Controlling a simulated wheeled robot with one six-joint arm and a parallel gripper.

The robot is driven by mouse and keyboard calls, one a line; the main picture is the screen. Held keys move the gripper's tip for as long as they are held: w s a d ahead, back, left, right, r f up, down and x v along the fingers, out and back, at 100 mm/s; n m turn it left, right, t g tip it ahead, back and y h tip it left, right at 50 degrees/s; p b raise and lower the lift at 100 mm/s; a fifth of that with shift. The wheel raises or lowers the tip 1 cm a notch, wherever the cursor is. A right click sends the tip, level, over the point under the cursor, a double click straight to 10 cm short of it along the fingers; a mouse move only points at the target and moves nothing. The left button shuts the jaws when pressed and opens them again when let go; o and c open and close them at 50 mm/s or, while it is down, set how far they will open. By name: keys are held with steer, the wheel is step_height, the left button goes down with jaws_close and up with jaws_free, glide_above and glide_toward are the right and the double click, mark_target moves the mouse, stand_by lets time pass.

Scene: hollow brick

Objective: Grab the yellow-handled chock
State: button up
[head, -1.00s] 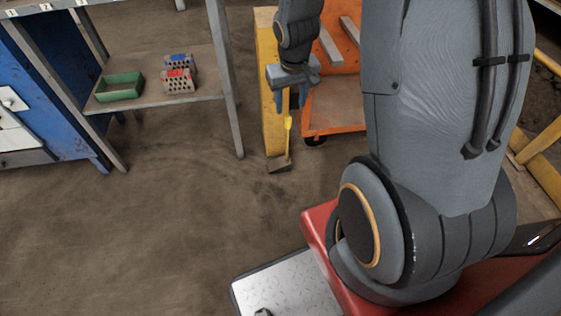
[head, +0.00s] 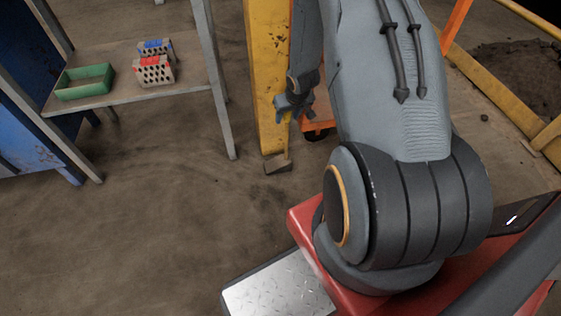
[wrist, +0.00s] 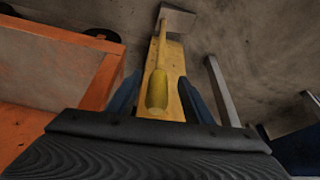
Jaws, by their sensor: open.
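The chock (head: 278,166) is a small grey-brown block on the floor at the foot of the yellow post in the head view. Its yellow handle (wrist: 157,90) shows clearly in the wrist view, pointing towards my gripper, with the chock's block (wrist: 177,20) at its far end. In the head view the handle is hard to tell from the post and partly hidden by my gripper (head: 294,116). My gripper is open and empty above the block. In the wrist view the handle's end lies between the two blue fingers (wrist: 160,98), with no clear contact.
The yellow post (head: 267,75) stands close behind the handle. An orange cart (wrist: 98,85) is beside my gripper. A table (head: 130,97) at left holds a green tray (head: 84,92) and two hollow bricks (head: 154,70). The floor at lower left is clear.

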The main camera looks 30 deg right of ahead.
steer(key=b+x, duration=0.2)
steer(key=x, duration=0.3)
steer(key=shift+w+d, duration=0.15)
steer(key=shift+w, duration=0.1)
jaws_close()
steer(key=shift+r, duration=0.1)
stand_by(1.1)
